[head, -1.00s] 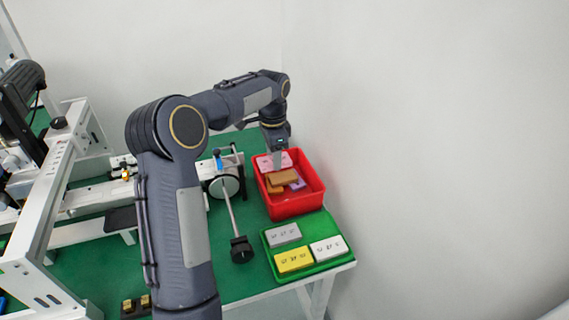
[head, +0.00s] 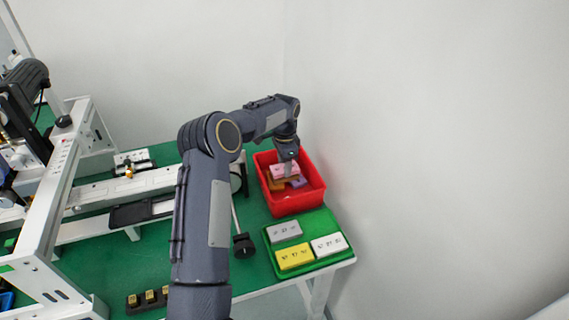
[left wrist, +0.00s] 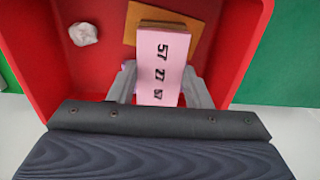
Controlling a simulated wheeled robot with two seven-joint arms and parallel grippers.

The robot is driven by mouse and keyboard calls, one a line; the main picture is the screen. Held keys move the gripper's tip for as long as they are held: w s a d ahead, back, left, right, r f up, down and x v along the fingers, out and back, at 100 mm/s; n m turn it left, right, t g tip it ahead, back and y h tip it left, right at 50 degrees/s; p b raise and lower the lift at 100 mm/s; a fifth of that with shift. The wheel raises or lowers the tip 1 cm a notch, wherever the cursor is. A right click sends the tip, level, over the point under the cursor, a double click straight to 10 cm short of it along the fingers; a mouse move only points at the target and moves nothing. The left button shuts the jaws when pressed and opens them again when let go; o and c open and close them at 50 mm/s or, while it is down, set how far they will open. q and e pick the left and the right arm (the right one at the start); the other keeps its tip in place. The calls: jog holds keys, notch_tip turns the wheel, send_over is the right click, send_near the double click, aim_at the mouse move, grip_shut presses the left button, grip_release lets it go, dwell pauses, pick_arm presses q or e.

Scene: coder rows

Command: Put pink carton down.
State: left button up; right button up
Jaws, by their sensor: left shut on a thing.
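My left gripper (head: 287,171) is low inside the red bin (head: 291,205). It is shut on the pink carton (head: 279,170), which bears dark printed marks. In the left wrist view the pink carton (left wrist: 161,70) sits between the two fingers (left wrist: 160,88), its printed face toward the camera. An orange-brown carton (left wrist: 195,27) lies under or beyond it in the bin. A purple carton (head: 299,182) also lies in the bin. I cannot tell whether the pink carton touches what is below it. My right gripper is not in view.
A pale crumpled thing (left wrist: 83,33) lies on the bin floor. A green tray (head: 309,263) with grey, yellow and white cartons stands in front of the bin. A wall runs close along the right. White rail machinery (head: 60,190) fills the left of the table.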

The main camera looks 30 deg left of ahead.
pick_arm(q)
jog(key=shift+f, duration=0.55)
jog(key=o, duration=0.7)
jog(key=shift+r, duration=0.15)
